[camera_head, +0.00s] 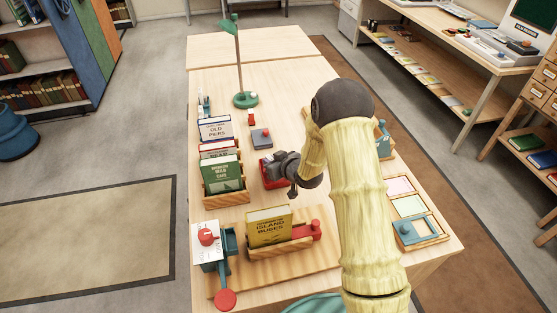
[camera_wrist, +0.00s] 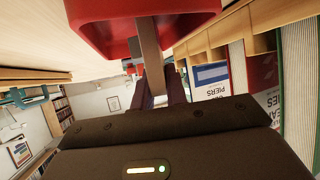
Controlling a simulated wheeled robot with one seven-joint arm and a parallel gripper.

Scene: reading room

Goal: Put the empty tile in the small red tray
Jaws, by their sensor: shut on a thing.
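The small red tray (camera_head: 265,176) is on the wooden table left of my gripper (camera_head: 277,171), partly hidden by it. In the wrist view the red tray (camera_wrist: 92,32) fills the top of the picture. My gripper (camera_wrist: 157,92) is shut on a thin grey-brown flat piece (camera_wrist: 151,48), seen nearly edge-on, which appears to be the tile. The piece overlaps the tray in this view. Whether it touches the tray or hangs over it I cannot tell. Its face is hidden.
A grey block with a red knob (camera_head: 260,138) and a green lamp-like stand (camera_head: 245,100) are behind. Book boxes (camera_head: 225,186) stand at the left, a yellow book (camera_head: 268,227) in front. A framed card tray (camera_head: 419,231) lies at the right.

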